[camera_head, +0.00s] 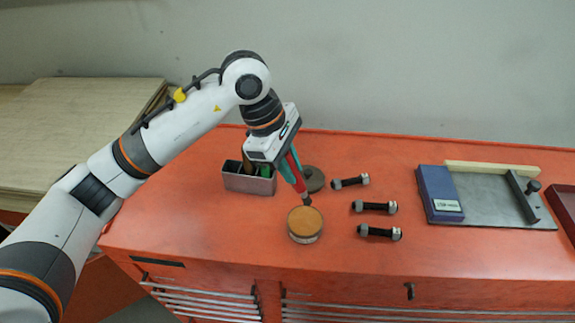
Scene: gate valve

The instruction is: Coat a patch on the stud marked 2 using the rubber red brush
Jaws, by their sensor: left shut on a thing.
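My left gripper (292,170) is shut on the red brush (296,175), held tilted with its dark tip downward. The tip shows at the far rim of a round tin (305,236) with an orange-brown surface; I cannot tell whether it touches. Three dark studs with grey nuts lie to the right of the tin: a far one (350,182), a middle one (374,207) and a near one (380,232). Their number marks are too small to read. I see no coated patch on them at this size. My right gripper is not in view.
A grey holder (249,184) with green and brown items stands left of the gripper. A round grey disc (314,180) lies behind the brush. A metal plate (485,208) with a blue block (438,194) is at the right. The orange bench top (190,217) is clear in front.

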